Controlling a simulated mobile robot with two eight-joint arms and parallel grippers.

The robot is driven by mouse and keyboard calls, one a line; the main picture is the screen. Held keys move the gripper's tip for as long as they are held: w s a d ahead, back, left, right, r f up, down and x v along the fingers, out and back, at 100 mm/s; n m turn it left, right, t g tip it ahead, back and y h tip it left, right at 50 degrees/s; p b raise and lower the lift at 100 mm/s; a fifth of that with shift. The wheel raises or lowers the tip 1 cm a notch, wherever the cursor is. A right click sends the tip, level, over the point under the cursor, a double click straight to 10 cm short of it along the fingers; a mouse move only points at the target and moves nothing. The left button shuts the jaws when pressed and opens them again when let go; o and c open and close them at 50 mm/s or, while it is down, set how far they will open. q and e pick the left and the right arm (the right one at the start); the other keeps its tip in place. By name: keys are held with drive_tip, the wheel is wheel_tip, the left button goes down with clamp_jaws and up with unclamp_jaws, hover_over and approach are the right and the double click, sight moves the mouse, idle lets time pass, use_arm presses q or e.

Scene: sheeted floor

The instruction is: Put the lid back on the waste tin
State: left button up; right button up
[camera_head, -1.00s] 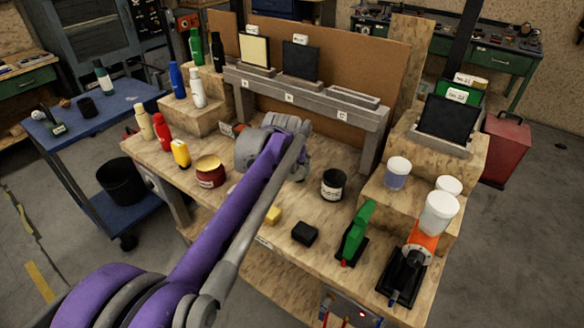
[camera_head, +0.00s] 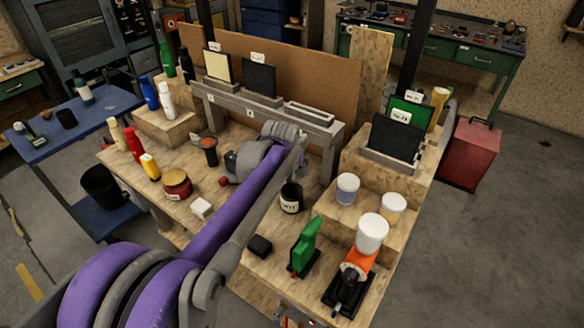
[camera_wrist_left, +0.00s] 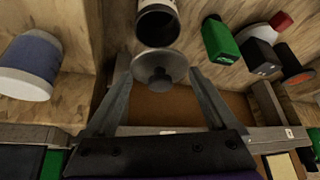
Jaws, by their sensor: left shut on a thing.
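The waste tin (camera_head: 291,198) is a black cylinder with a pale label, upright and open on the bench just right of my left arm. It also shows at the top of the left wrist view (camera_wrist_left: 158,28). My left gripper (camera_wrist_left: 160,66) is shut on the lid (camera_wrist_left: 161,78), a round grey disc with a dark knob. In the wrist view the lid sits just below the tin's image, close to its dark mouth. I cannot tell whether they touch. In the head view my arm hides the fingers and lid. My right gripper is not in view.
A white-lidded jar (camera_head: 347,188) stands on the step right of the tin. The grey rack (camera_head: 255,108) runs behind.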

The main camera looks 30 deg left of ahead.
use_arm(q)
drive_tip(key=shift+s+f+b, duration=0.15)
drive_tip(key=shift+f+b, duration=0.2)
drive_tip(key=shift+f, duration=0.4)
drive_tip(key=shift+f+b, duration=1.1)
drive_tip(key=shift+f, duration=1.15)
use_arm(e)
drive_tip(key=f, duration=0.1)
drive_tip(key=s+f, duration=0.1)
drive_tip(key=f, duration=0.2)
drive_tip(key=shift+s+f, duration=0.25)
use_arm(q)
drive_tip(key=shift+f, duration=0.15)
drive_tip(key=o, duration=1)
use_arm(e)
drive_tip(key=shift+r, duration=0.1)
